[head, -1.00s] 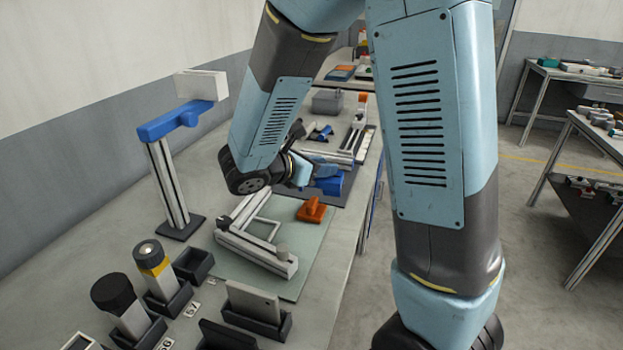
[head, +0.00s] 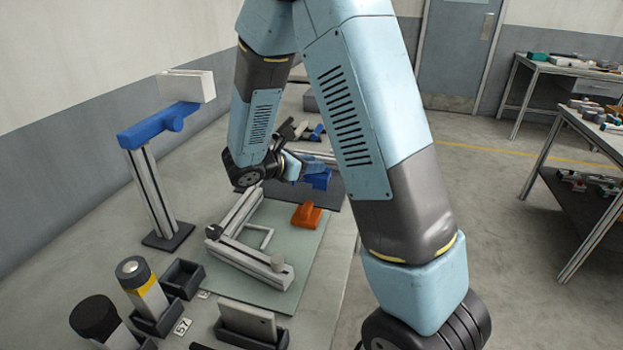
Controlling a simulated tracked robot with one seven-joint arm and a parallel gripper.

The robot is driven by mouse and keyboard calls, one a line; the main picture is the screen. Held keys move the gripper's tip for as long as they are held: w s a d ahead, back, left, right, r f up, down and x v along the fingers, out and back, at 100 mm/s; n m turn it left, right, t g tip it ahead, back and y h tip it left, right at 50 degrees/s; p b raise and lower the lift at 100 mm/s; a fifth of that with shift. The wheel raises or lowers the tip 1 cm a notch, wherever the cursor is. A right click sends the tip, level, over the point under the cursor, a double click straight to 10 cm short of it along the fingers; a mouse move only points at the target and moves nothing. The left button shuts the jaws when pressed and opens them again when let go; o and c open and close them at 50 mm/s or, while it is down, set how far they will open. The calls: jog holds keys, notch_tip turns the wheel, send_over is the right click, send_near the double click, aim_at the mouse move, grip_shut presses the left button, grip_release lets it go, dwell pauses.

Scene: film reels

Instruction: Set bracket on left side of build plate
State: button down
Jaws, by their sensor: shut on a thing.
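My gripper (head: 311,166) is at the far end of the bench, partly hidden by my arm, with its fingers hard to make out. It is shut on a dark blue part (head: 318,180), which may be the bracket, over the dark mat. An orange bracket-like piece (head: 307,216) lies on the far right of a pale green plate (head: 312,245), perhaps the build plate. A grey metal rail frame (head: 240,212) lies on the plate's left and front. My gripper is beyond the plate's far edge.
A stand with a blue arm and white block (head: 187,86) rises left of the plate. Holders with a yellow-banded cylinder (head: 143,289), a black-capped cylinder (head: 96,317) and a grey slab (head: 248,321) fill the near bench. An empty dark bin (head: 182,279) sits beside them.

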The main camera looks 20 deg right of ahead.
jog(key=shift+w+d+f, duration=0.25)
jog(key=shift+w+f, duration=0.45)
jog(key=shift+f, duration=0.25)
jog(key=shift+w+d+f, duration=0.25)
jog(key=shift+w+f, duration=0.45)
jog(key=shift+f, duration=1.6)
jog(key=shift+f, duration=0.1)
jog(key=c, duration=0.8)
grip_release()
jog(key=shift+s, duration=0.1)
jog(key=shift+o, duration=0.2)
